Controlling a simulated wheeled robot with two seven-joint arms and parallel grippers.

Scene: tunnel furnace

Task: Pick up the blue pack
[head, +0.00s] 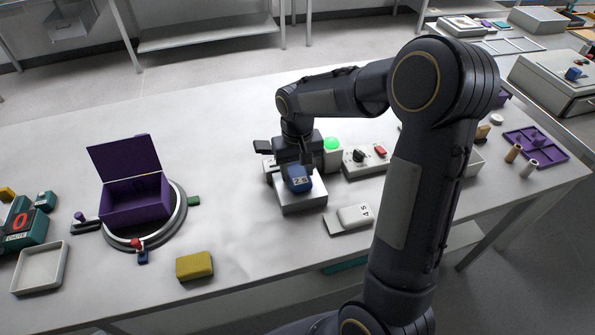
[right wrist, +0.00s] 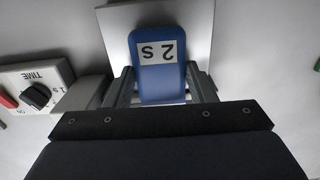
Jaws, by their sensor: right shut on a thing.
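The blue pack (head: 299,178) is a small blue block with a white "2 S" label. It is at a light grey box-like stand (head: 303,201) in the middle of the table. My right gripper (head: 303,165) reaches down over the stand and is shut on the pack. In the right wrist view the pack (right wrist: 160,67) sits between the two fingers, with a pale plate behind it. I cannot tell whether the pack still touches the stand. My left gripper is not in view.
A control box with a black dial and red button (head: 366,158) stands just right of the stand. A white pack (head: 354,216) lies in front. An open purple box (head: 136,200) on a round turntable and a yellow block (head: 194,265) are left, with clear table between.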

